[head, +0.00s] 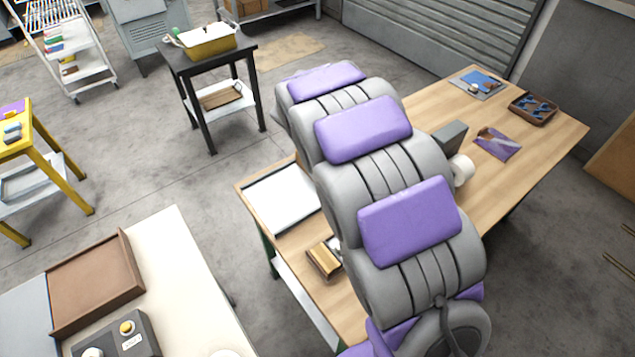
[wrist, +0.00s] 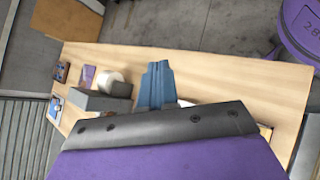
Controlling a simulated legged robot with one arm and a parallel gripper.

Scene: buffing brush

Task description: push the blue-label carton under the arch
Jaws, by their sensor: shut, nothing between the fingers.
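I cannot make out the blue-label carton or the arch in either view; my arm covers the middle of the wooden table (head: 545,135) in the head view. My gripper (wrist: 157,72) shows in the wrist view as blue-grey fingers held together and empty, over the table (wrist: 225,75). A grey block (head: 451,134) and a white roll (head: 463,169) stand on the table beside my arm. In the wrist view the grey block (wrist: 98,102) and the roll (wrist: 112,83) are left of the fingers. My gripper is hidden in the head view.
A brown tray of blue pieces (head: 533,107), a purple sheet (head: 497,145) and a grey mat with a blue item (head: 477,83) lie toward the far end. A white tray (head: 283,199) and a wooden brush-like block (head: 325,259) lie nearer. Bare tabletop shows right of the fingers.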

